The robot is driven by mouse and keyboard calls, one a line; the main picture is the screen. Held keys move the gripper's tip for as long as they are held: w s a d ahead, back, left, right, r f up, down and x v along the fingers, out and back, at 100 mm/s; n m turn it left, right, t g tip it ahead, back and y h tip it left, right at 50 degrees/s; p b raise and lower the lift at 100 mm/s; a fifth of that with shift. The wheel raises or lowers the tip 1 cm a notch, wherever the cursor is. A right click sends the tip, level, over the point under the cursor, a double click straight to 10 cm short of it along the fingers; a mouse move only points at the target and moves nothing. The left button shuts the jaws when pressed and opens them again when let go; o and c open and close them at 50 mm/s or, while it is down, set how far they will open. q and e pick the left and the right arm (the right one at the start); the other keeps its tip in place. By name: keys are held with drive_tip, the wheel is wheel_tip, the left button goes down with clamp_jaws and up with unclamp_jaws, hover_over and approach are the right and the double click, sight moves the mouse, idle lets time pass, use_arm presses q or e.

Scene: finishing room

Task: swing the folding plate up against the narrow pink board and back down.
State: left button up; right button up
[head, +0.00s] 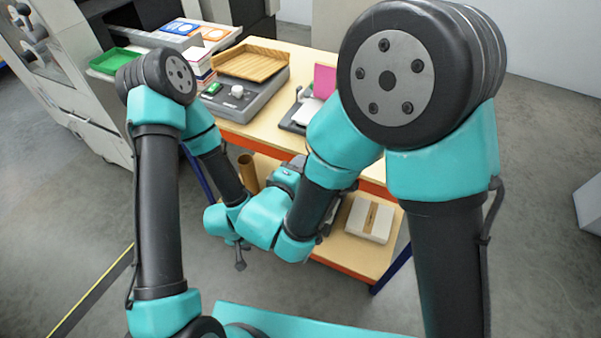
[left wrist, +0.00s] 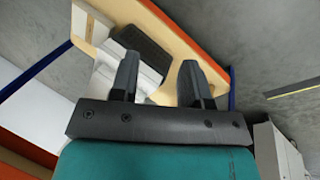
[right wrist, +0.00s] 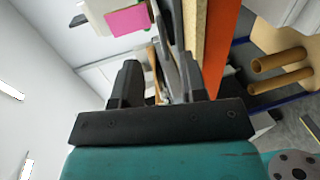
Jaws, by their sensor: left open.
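The narrow pink board (head: 324,80) stands upright on the table in the head view and shows at the top left of the right wrist view (right wrist: 128,21). The pale folding plate (head: 307,112) lies low in front of it, above a dark base; my right arm hides part of it. My left gripper (left wrist: 158,75) is open and empty in its wrist view, facing the lower shelf, away from the plate. My right gripper (right wrist: 156,85) has its fingers apart, beside the table's front edge. In the head view the arms overlap and largely hide both grippers' fingers.
The table (head: 262,131) also bears a wooden tray (head: 250,62) on a grey device (head: 246,98). The lower shelf (head: 345,250) holds a white box (head: 370,219) and brown tubes (right wrist: 278,60). A green tray (head: 116,60) is at the left. The floor in front is clear.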

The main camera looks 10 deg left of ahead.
drive_tip(key=shift+s+d, duration=0.15)
drive_tip(key=shift+s, duration=0.5)
